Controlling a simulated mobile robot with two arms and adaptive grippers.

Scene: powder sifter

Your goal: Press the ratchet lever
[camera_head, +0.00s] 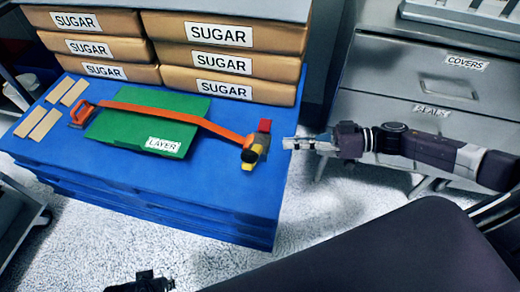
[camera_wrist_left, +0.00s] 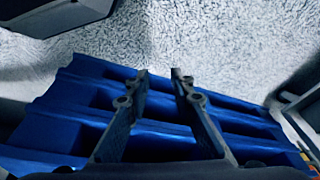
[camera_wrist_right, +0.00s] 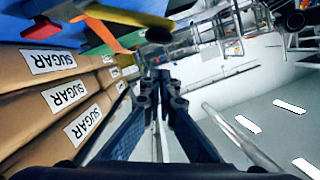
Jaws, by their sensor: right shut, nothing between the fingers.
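The ratchet (camera_head: 252,152), yellow and black, sits at the right front corner of the blue pallet stack (camera_head: 150,203). Its red lever (camera_head: 264,126) sticks up beside it. An orange strap (camera_head: 175,112) runs left from the ratchet across a green slab labelled LAYER (camera_head: 130,135) to an orange hook end (camera_head: 81,113). My right gripper (camera_head: 287,143) is shut and empty, just right of the ratchet and lever, with a small gap. Its fingers also show together in the right wrist view (camera_wrist_right: 163,76). My left gripper (camera_wrist_left: 158,73) is open and empty, over the floor in front of the pallet.
Sugar bags (camera_head: 222,62) are stacked at the back of the pallet. Pale wooden strips (camera_head: 45,124) lie at its left. A metal cabinet (camera_head: 400,75) with COVERS and SEALS drawers stands at the back right.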

